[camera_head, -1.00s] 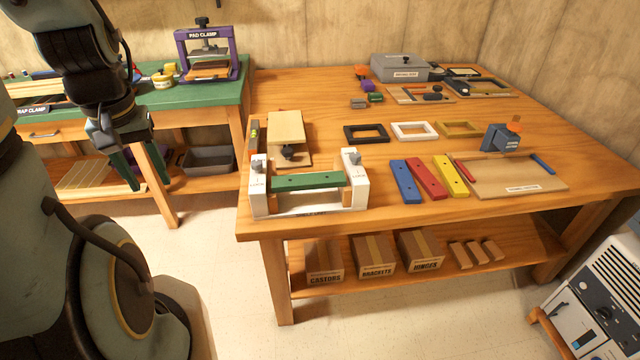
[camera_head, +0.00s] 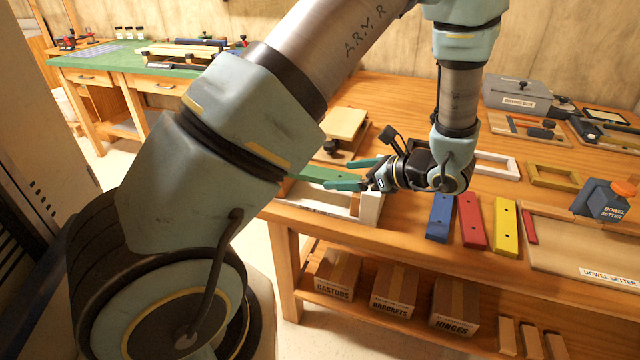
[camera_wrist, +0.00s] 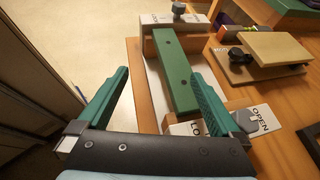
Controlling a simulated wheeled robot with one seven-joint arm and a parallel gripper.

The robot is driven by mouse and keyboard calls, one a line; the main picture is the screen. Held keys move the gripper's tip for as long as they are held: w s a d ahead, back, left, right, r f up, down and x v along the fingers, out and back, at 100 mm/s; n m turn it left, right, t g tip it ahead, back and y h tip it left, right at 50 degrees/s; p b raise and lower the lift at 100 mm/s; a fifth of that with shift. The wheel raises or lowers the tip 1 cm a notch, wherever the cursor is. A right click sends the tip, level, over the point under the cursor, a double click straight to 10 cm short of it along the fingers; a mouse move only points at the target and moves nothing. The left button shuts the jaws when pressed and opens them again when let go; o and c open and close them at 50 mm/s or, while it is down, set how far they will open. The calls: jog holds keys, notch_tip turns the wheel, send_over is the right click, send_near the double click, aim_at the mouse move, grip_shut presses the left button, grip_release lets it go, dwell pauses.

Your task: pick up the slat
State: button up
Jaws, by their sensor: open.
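The green slat (camera_head: 318,174) lies across a white-ended clamp fixture (camera_head: 370,209) at the table's front left corner. In the wrist view the slat (camera_wrist: 177,75) has dark holes and spans the fixture's two white end blocks. The near block reads OPEN and partly LO. My gripper (camera_head: 342,173) is open beside the slat, with its green fingers towards it. In the wrist view the slat shows between the fingers of my gripper (camera_wrist: 160,72), closer to the right finger. I see no grip on it. My arm hides part of the fixture in the head view.
Blue (camera_head: 440,217), red (camera_head: 472,221) and yellow (camera_head: 506,224) bars lie right of the fixture. A wooden block stand (camera_head: 343,124) is behind it. A tray (camera_head: 560,245) marked DOWEL SETTER is further right. Boxes (camera_head: 395,290) sit on the shelf below.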

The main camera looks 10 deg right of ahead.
aim_at(322, 173)
jog(key=d, duration=0.1)
jog(key=d+f+m+t, duration=0.1)
jog(key=shift+w+d+m+t, duration=0.15)
jog(key=shift+d+m+t, duration=0.15)
jog(key=shift+d, duration=0.1)
jog(key=p+x, duration=0.1)
jog(key=x, duration=0.4)
jog(key=shift+d, duration=0.1)
jog(key=p+x, duration=0.2)
jog(key=x, duration=0.2)
jog(key=shift+a, duration=0.25)
jog(key=shift+w+a+f, duration=0.25)
jog(key=shift+w, duration=0.15)
jog(key=shift+h, duration=0.3)
jog(key=c, duration=1.5)
